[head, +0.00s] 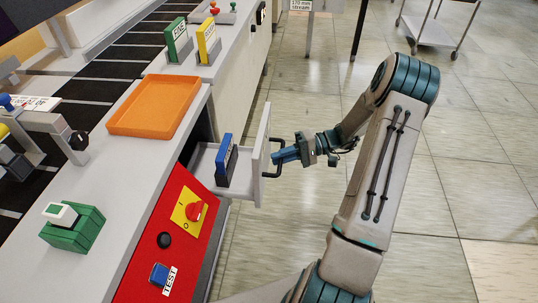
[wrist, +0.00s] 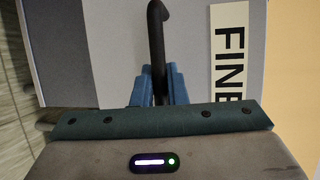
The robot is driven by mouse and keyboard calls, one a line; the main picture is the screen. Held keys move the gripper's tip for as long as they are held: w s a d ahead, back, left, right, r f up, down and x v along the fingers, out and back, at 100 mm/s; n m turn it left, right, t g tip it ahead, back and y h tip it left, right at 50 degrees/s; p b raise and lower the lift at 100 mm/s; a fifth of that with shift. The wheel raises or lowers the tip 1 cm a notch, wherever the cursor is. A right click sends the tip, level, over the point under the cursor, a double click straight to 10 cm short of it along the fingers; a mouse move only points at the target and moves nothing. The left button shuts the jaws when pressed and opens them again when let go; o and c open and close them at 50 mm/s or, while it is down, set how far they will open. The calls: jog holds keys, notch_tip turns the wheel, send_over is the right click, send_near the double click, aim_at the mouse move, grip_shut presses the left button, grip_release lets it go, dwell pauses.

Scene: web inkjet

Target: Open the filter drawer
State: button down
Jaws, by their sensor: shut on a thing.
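The filter drawer (head: 262,160) stands pulled out from the side of the grey counter in the head view. A blue block-like filter (head: 223,165) stands upright inside it. My gripper (head: 278,158) is at the drawer front, its blue fingers shut on the black handle (head: 273,173). In the wrist view, my gripper (wrist: 159,92) has its fingers on both sides of the black handle (wrist: 156,40). The grey drawer front (wrist: 85,50) shows behind, with a white label (wrist: 229,45) reading "FINE", partly cut off.
An orange tray (head: 157,104) lies on the counter above. A red panel (head: 150,255) with a red rotary switch (head: 194,210) and blue test button (head: 159,274) is beside the drawer. The tiled floor (head: 470,170) right of my arm is clear. A cart (head: 430,32) stands farther back.

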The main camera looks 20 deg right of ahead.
jog(key=shift+s+d, duration=0.25)
jog(key=shift+d, duration=0.45)
jog(key=c, duration=1.5)
grip_release()
jog(key=shift+o, duration=0.2)
jog(key=s+d+r, duration=0.1)
jog(key=d+r, duration=0.1)
jog(key=d, duration=1.1)
jog(key=shift+d+r+p, duration=0.25)
jog(key=shift+d+p, duration=0.05)
jog(key=shift+p, duration=0.05)
jog(key=shift+a+r, duration=0.1)
